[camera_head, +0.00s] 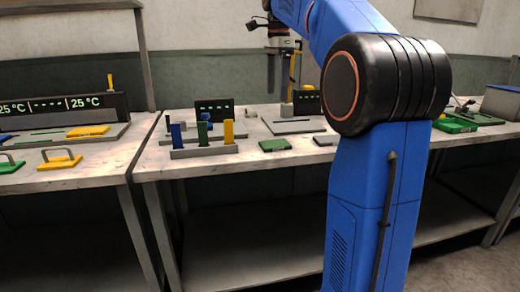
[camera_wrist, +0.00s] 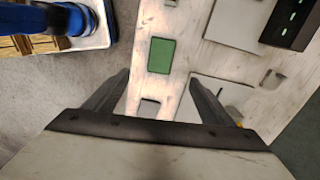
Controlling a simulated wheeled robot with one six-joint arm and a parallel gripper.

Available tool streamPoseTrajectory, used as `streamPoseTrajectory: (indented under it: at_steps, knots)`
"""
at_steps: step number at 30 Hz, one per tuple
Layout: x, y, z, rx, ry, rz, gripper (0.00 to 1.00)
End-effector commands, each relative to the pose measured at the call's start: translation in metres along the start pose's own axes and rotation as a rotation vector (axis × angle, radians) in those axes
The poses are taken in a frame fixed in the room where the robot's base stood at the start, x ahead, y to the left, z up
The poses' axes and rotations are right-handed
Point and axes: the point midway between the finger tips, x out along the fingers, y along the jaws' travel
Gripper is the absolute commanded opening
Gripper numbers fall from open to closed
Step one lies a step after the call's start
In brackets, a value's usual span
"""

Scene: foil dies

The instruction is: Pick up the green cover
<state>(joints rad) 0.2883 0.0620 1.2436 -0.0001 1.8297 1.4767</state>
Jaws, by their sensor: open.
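A flat green plate (camera_head: 274,145) lies near the front edge of the middle table. A green rectangle (camera_wrist: 161,55) lies between and beyond my fingertips in the wrist view. A green piece with an arched grey handle (camera_head: 10,166) lies on the left table, cut by the picture edge. I cannot tell which of these is the green cover. My gripper (camera_wrist: 159,80) is open with nothing between its fingers. In the head view my gripper (camera_head: 271,82) points down, above the middle table.
A yellow piece with a handle (camera_head: 60,162) lies on the left table. A grey rack (camera_head: 204,152) holds blue, green and yellow upright pieces on the middle table (camera_head: 152,171). A green case (camera_head: 455,125) lies at the right. Dark displays stand behind.

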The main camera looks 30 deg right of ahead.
Motion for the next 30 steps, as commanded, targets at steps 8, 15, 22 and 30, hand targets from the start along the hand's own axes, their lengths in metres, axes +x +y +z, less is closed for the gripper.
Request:
streamPoseTrajectory:
  at_steps: [8,15,22,30]
  knots:
    - [0.018,-0.004,-0.003,0.031,-0.001,0.01,0.77]
    - [0.06,-0.003,-0.003,0.03,-0.001,0.009,0.77]
    - [0.1,-0.003,-0.003,0.029,-0.001,0.008,0.77]
    - [0.12,-0.003,-0.003,0.029,-0.001,0.007,0.77]
